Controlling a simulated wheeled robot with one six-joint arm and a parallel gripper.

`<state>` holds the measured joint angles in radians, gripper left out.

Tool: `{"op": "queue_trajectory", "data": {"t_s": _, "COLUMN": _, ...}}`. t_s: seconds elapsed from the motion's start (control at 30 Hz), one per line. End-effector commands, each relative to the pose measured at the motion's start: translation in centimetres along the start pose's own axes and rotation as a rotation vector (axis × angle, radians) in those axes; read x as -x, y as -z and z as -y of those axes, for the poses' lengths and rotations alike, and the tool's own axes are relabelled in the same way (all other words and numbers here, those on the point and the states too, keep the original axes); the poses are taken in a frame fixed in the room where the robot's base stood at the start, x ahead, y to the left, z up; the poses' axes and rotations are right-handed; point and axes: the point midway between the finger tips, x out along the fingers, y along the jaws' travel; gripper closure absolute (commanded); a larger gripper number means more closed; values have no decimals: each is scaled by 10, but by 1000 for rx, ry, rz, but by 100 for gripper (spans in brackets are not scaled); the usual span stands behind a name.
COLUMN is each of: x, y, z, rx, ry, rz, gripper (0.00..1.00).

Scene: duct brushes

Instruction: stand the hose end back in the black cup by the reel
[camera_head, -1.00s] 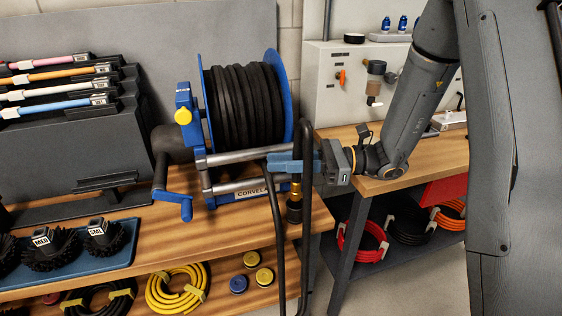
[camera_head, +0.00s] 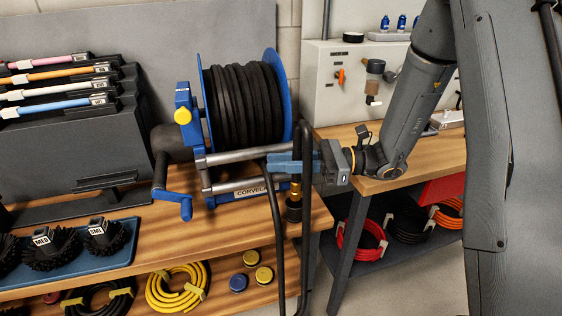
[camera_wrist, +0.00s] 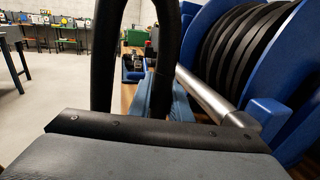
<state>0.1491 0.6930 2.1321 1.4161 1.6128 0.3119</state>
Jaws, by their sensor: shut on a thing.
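My gripper (camera_head: 290,163) is shut on the black hose (camera_head: 306,225) beside the reel. The hose bends over at the gripper, and two dark lengths hang down in front of the bench edge. In the wrist view the hose (camera_wrist: 103,60) rises close in front of the camera. The brass hose end (camera_head: 295,188) shows just below my gripper; its top is hidden behind the jaws. The black cup (camera_head: 293,213) stands on the bench's right end, directly under the brass. Whether the brass is seated in the cup or just above it I cannot tell.
The blue reel (camera_head: 287,95) with its coiled black hose stands close behind my gripper, its crank (camera_head: 176,196) to the left. A tray (camera_head: 75,272) of brushes lies further left. A second bench (camera_head: 420,160) stands right, past a gap.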

Motion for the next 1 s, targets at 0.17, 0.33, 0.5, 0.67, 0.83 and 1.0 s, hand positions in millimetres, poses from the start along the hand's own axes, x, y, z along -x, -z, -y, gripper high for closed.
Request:
{"op": "queue_trajectory", "data": {"t_s": 0.17, "x": 0, "y": 7, "z": 0, "rx": 0, "ry": 0, "rz": 0, "gripper": 100}}
{"op": "queue_trajectory", "data": {"t_s": 0.33, "x": 0, "y": 13, "z": 0, "rx": 0, "ry": 0, "rz": 0, "gripper": 100}}
{"op": "queue_trajectory", "data": {"t_s": 0.5, "x": 0, "y": 20, "z": 0, "rx": -1, "ry": 0, "rz": 0, "gripper": 100}}
{"op": "queue_trajectory", "data": {"t_s": 0.67, "x": 0, "y": 25, "z": 0, "rx": -1, "ry": 0, "rz": 0, "gripper": 100}}
{"op": "queue_trajectory", "data": {"t_s": 0.83, "x": 0, "y": 31, "z": 0, "rx": 0, "ry": 0, "rz": 0, "gripper": 100}}
{"op": "queue_trajectory", "data": {"t_s": 1.0, "x": 0, "y": 37, "z": 0, "rx": 0, "ry": 0, "rz": 0, "gripper": 100}}
